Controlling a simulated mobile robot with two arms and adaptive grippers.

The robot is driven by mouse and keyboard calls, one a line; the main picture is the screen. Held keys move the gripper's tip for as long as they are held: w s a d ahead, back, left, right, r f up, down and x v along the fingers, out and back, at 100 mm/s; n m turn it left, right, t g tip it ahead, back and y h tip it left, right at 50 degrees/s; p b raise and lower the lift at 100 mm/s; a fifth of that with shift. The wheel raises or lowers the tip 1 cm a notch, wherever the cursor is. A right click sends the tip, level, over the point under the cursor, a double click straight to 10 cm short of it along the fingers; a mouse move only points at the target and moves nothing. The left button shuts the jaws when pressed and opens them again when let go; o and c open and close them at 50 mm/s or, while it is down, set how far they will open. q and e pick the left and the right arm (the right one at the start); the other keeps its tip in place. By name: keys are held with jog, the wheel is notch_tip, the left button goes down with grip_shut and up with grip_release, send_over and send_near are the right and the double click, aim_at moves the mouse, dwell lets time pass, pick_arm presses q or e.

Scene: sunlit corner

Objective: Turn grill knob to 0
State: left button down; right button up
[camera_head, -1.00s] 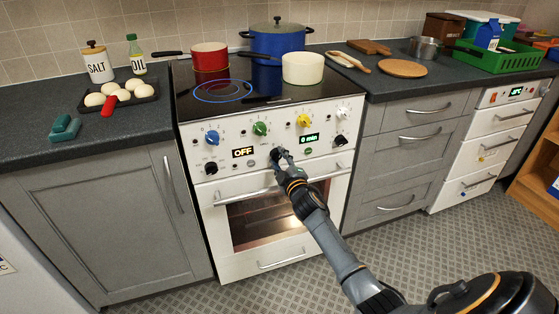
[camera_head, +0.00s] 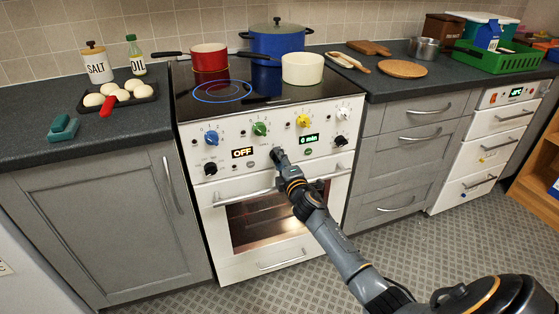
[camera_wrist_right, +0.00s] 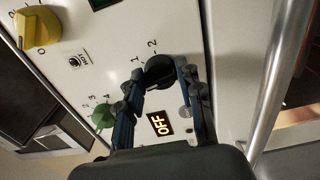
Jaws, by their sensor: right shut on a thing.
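The black grill knob (camera_head: 276,152) is on the middle of the white stove's front panel, between two displays. In the right wrist view, the black knob (camera_wrist_right: 158,72) sits between my fingers, with the printed marks 1 and 2 beside it. Its 0 mark does not show clearly, and I cannot tell exactly where its pointer stands. My right gripper (camera_head: 280,157) is shut on the knob; its two fingers (camera_wrist_right: 160,80) hold it from both sides. My left gripper is not in view.
Near the held knob are a green knob (camera_head: 260,129), a yellow knob (camera_head: 304,121) and a display reading OFF (camera_head: 243,153). The oven door handle (camera_head: 240,198) runs below. Red (camera_head: 209,58), blue (camera_head: 277,42) and cream (camera_head: 302,68) pots stand on the hob.

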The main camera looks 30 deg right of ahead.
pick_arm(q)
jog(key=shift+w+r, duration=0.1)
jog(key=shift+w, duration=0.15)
pick_arm(e)
jog(key=shift+f, duration=0.1)
jog(key=o, duration=1.2)
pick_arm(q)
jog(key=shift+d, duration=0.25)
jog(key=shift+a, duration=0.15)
pick_arm(e)
jog(key=v, duration=1.2)
